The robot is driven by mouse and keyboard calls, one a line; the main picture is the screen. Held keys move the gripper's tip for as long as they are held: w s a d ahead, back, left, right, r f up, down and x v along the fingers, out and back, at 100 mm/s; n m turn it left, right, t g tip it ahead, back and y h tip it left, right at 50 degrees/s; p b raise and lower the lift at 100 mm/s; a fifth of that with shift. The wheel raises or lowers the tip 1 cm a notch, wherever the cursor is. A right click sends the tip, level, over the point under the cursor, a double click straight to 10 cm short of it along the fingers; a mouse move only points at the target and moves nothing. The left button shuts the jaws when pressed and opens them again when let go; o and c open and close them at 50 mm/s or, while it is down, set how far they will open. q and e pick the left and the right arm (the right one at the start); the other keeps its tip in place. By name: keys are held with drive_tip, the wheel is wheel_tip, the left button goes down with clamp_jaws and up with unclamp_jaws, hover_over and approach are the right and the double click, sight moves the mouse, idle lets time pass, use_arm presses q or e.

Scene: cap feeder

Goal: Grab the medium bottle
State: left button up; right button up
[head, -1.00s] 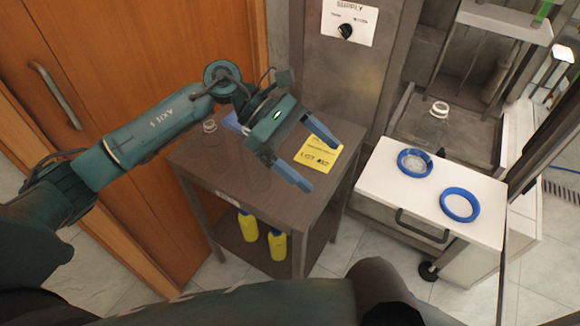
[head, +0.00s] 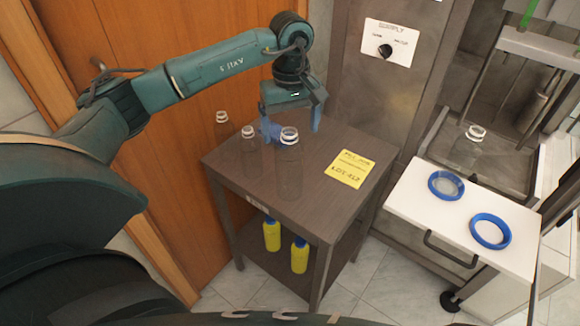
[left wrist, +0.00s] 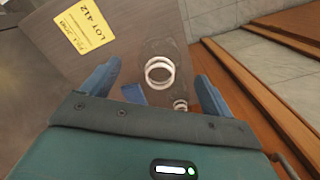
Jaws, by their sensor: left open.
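Three clear bottles with white neck rings stand upright on the brown table (head: 330,150). The tallest-looking bottle (head: 290,170) is at the right, a middle-sized one (head: 249,155) is left of it, and another bottle (head: 222,128) is farther left. My left gripper (head: 295,126) is open and empty, pointing down just behind the right bottle in the head view. In the left wrist view, one bottle's ring (left wrist: 160,72) shows between the open fingers (left wrist: 158,75), with a smaller ring (left wrist: 180,105) nearer the right finger. I cannot tell contact. My right gripper is not in view.
A yellow lot note (head: 350,169) lies on the table. Two yellow bottles (head: 272,235) stand on the lower shelf. At right, a white tray (head: 460,215) holds blue rings (head: 490,231), with a clear bottle (head: 468,145) behind. A wooden door (head: 170,130) stands behind my arm.

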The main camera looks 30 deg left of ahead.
sight(290, 144)
use_arm(q)
drive_tip(key=f, duration=0.2)
drive_tip(key=f+p, duration=0.1)
drive_tip(key=f, duration=0.2)
drive_tip(key=shift+w+a+f, duration=0.1)
drive_tip(key=shift+a+f, duration=0.1)
drive_tip(key=shift+f, duration=0.1)
drive_tip(key=shift+c, duration=0.2)
drive_tip(key=c, duration=1.3)
drive_tip(key=shift+o, duration=0.2)
drive_tip(key=shift+r, duration=0.1)
